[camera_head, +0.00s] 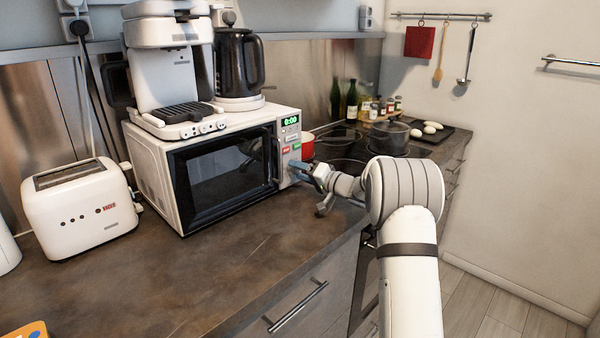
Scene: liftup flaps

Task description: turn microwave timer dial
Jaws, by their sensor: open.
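The white microwave (152,170) stands on the dark counter with its black door shut. Its control panel (291,141) is on the right of the front, with a green display reading 0:00 and small coloured buttons below it. My gripper (293,168) is at the lower part of this panel, close to its face. It is open, and I see nothing held in it. The timer dial is not clearly visible; the gripper covers the lower panel where it may be. I cannot tell whether the fingers touch the panel.
A coffee machine (165,75) and a black kettle (239,65) stand on the microwave. A white toaster (80,208) is to its left. A red pot (308,146), pans and bottles are behind my gripper on the right.

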